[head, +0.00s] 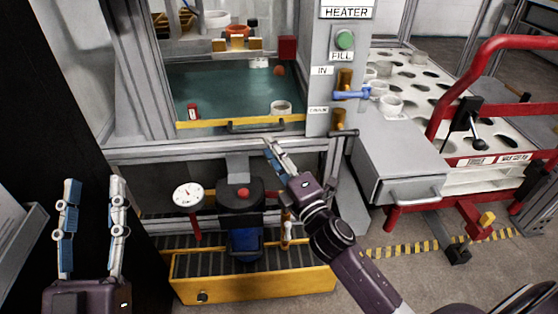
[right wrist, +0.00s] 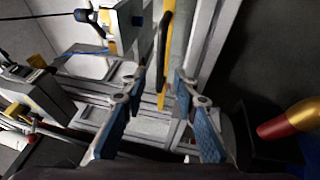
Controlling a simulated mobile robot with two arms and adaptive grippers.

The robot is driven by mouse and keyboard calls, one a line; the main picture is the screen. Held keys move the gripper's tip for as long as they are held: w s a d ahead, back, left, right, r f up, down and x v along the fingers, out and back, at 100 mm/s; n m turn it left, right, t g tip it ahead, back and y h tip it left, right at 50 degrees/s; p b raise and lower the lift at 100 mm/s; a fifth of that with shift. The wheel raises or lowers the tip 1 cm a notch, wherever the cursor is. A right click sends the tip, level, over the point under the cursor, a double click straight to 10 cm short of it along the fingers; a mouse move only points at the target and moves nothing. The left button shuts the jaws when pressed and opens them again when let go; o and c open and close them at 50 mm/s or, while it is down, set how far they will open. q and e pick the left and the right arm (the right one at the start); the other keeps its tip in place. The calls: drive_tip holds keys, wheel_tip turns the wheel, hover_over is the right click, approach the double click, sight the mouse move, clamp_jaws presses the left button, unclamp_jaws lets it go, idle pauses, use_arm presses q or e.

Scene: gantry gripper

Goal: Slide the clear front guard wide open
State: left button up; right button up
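The clear front guard (head: 225,100) covers the front of the enclosure, with a yellow strip (head: 192,125) along its lower edge. A dark bar handle (head: 256,126) is fixed at the middle of that strip. My right gripper (head: 272,146) is just below the handle in the head view, apart from it as far as I can tell. In the right wrist view its fingers (right wrist: 157,82) are open, with the yellow strip and dark handle in line with the gap between them. My left gripper (head: 95,186) is open and empty at the lower left, away from the guard.
A grey control column (head: 318,75) with a blue-handled valve (head: 350,95) stands right of the guard. A grey drawer unit (head: 400,165) and red-railed cart (head: 440,120) are further right. A gauge (head: 188,194) and yellow tray (head: 250,287) lie below. A dark panel stands at left.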

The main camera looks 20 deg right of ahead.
drive_tip(key=shift+v, duration=2.1)
